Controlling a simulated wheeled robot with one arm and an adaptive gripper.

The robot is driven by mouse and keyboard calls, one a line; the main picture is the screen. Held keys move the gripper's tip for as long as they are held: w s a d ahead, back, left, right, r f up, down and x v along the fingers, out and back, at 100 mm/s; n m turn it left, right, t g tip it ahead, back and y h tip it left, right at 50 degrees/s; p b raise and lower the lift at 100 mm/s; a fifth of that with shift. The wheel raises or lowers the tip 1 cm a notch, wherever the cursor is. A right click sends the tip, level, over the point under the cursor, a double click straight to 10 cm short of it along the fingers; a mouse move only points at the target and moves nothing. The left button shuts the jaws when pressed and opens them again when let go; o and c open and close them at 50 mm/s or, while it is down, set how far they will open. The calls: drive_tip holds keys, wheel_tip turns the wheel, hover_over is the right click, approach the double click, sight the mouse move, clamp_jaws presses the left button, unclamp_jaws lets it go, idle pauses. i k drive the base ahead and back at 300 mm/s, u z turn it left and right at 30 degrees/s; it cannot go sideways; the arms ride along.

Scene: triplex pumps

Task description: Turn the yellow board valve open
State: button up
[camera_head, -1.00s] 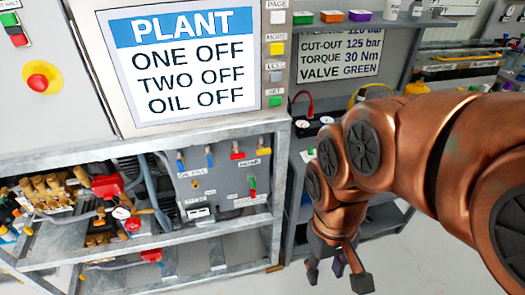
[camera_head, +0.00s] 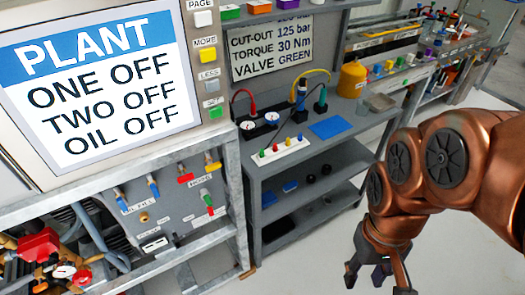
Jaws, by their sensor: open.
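The grey valve board (camera_head: 165,215) sits in the shelf frame at the lower left. The yellow board valve (camera_head: 212,167) has a small yellow handle at the board's upper right. A red-handled valve (camera_head: 185,177) is to its left, a green-handled valve (camera_head: 206,196) is below it, and blue-handled valves (camera_head: 153,187) are further left. My gripper (camera_head: 378,285) hangs at the lower right, pointing down, with its fingers apart and nothing seen between them. It is well to the right of the yellow valve and touches nothing that I can see.
A plant screen (camera_head: 100,90) stands above the board, with a column of buttons beside it. A grey bench (camera_head: 345,150) with gauges, cables and a blue pad stands between the board and my arm. The pale floor (camera_head: 310,270) is open before it.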

sight(212, 166)
drive_tip(key=z, duration=0.45)
drive_tip(key=k, duration=1)
drive_tip(key=u, duration=1.7)
drive_tip(key=i, duration=0.5)
drive_tip(key=z, duration=0.05)
